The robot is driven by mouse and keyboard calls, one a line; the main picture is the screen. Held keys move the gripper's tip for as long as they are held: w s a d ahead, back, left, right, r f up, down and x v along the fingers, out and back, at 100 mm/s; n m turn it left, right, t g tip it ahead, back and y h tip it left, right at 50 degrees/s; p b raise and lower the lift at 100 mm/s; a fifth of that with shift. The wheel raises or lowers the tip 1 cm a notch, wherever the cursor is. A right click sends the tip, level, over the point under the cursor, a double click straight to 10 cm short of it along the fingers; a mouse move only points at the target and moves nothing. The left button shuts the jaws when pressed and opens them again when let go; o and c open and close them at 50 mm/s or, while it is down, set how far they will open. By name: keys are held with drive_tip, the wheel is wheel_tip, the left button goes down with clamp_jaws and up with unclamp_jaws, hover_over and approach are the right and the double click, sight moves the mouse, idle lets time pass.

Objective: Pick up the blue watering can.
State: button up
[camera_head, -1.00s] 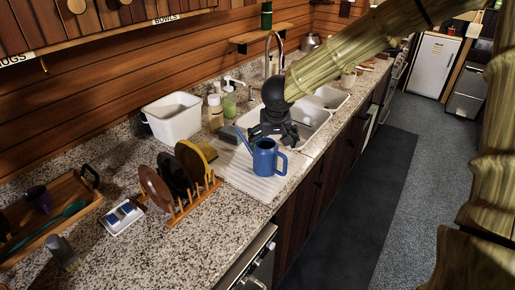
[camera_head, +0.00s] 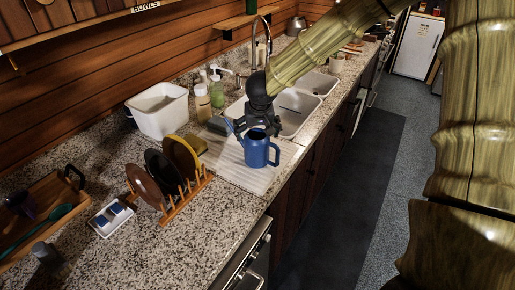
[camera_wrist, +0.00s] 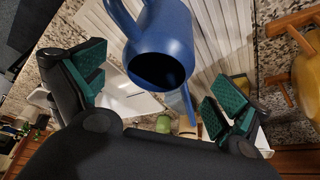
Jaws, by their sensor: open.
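The blue watering can (camera_head: 257,151) stands upright on the white ridged drainboard beside the sink. In the head view its handle is on the right and its spout on the left. My gripper (camera_head: 257,130) is directly above and just behind the can, pointing down, and partly covers its top. In the wrist view the can (camera_wrist: 163,45) lies between the two green-padded fingers, its dark opening facing the camera. My gripper (camera_wrist: 160,88) is open there, with a gap between each finger and the can. No contact shows.
A wooden plate rack (camera_head: 186,199) with several plates stands left of the drainboard (camera_head: 236,171). A white bin (camera_head: 158,112), bottles (camera_head: 203,101) and a sponge lie behind. The sink (camera_head: 296,112) with its tall faucet is beyond the can. The counter's front edge is close at right.

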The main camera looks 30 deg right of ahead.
sight(257, 135)
drive_tip(key=shift+x, duration=2.4)
drive_tip(key=shift+s+f, duration=0.1)
drive_tip(key=shift+s, duration=0.05)
drive_tip(key=shift+d, duration=0.1)
drive_tip(key=c, duration=1.2)
